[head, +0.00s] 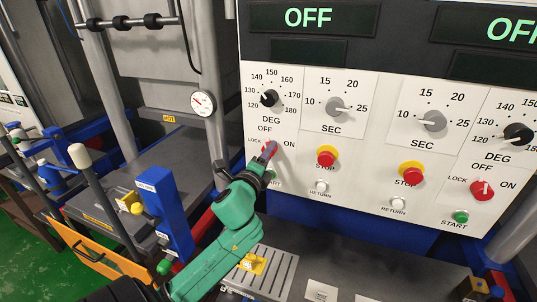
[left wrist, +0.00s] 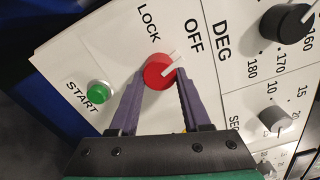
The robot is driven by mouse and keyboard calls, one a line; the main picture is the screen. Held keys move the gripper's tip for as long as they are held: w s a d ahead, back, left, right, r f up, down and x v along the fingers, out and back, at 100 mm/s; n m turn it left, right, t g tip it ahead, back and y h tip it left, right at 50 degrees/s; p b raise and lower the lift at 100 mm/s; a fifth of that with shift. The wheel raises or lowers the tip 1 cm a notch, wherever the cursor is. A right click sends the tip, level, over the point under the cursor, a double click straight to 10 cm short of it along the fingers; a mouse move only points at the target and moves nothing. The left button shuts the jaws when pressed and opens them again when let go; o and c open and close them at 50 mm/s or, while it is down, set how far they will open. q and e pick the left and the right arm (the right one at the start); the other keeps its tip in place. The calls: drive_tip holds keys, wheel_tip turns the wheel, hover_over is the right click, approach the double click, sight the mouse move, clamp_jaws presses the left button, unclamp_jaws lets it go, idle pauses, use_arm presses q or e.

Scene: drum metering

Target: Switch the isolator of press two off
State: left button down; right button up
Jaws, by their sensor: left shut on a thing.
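Two control panels show in the head view. The left panel's red isolator knob (head: 267,148) sits among LOCK, OFF and ON labels. My left gripper (head: 270,152) is at this knob, partly covering it. In the left wrist view its two purple fingers (left wrist: 156,82) are shut on the red knob (left wrist: 157,72), one on each side. The knob's white mark points toward OFF there. The right panel's red isolator knob (head: 482,190) is untouched, with LOCK and ON beside it. I cannot tell which panel is press two's. My right gripper is not in view.
The left display (head: 308,17) reads OFF. Near my gripper are a green START button (left wrist: 98,92), a red STOP button (head: 326,158), a white RETURN button (head: 321,186) and a black DEG dial (head: 268,98). A blue block (head: 165,215) stands left of my arm.

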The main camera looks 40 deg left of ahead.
use_arm(q)
drive_tip(key=shift+f, duration=0.1)
drive_tip(key=shift+c, duration=1.8)
unclamp_jaws()
drive_tip(key=p+v, duration=0.2)
drive_tip(key=v, duration=1.2)
drive_tip(key=shift+s+p, duration=0.3)
drive_tip(key=shift+p, duration=0.05)
drive_tip(key=shift+d, duration=0.1)
